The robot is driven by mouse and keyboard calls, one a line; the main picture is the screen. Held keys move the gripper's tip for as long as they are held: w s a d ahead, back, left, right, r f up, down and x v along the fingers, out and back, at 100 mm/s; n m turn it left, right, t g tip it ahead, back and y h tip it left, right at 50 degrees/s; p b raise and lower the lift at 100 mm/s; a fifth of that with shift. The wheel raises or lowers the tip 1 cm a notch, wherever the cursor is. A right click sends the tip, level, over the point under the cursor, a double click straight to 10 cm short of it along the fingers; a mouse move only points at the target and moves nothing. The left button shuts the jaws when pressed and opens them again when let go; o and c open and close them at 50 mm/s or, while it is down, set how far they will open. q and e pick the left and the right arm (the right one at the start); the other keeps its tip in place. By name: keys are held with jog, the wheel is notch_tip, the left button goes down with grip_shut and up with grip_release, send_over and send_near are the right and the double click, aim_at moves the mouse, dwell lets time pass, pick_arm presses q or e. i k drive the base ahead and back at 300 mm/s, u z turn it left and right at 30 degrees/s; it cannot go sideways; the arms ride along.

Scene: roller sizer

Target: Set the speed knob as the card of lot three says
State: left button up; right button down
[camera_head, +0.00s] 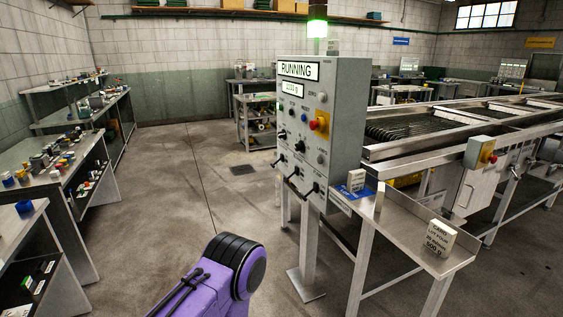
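The grey control panel (348,110) stands upright on a post at the centre. Its upper display (298,70) reads RUNNING. A smaller display (295,87) below shows a weight in g, too small to read surely. Several small black knobs or switches (300,146) sit on its face; their labels are too small to tell which is the speed knob. A card (438,238) on the metal shelf appears to read lot four and a weight in g. A smaller card (357,180) stands by a blue label; its text is unreadable. Neither gripper shows; only a purple arm link of mine is visible.
The metal shelf (400,222) juts out right of the panel. A red stop button on yellow (319,122) protrudes from the panel. The roller machine (430,125) fills the right. Cluttered benches (45,185) line the left. The floor (195,185) between is clear.

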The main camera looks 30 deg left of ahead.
aim_at(300, 146)
jog(key=z, duration=0.2)
jog(key=k, duration=0.35)
jog(key=u, duration=1.4)
jog(key=i, duration=1.5)
jog(key=z, duration=0.5)
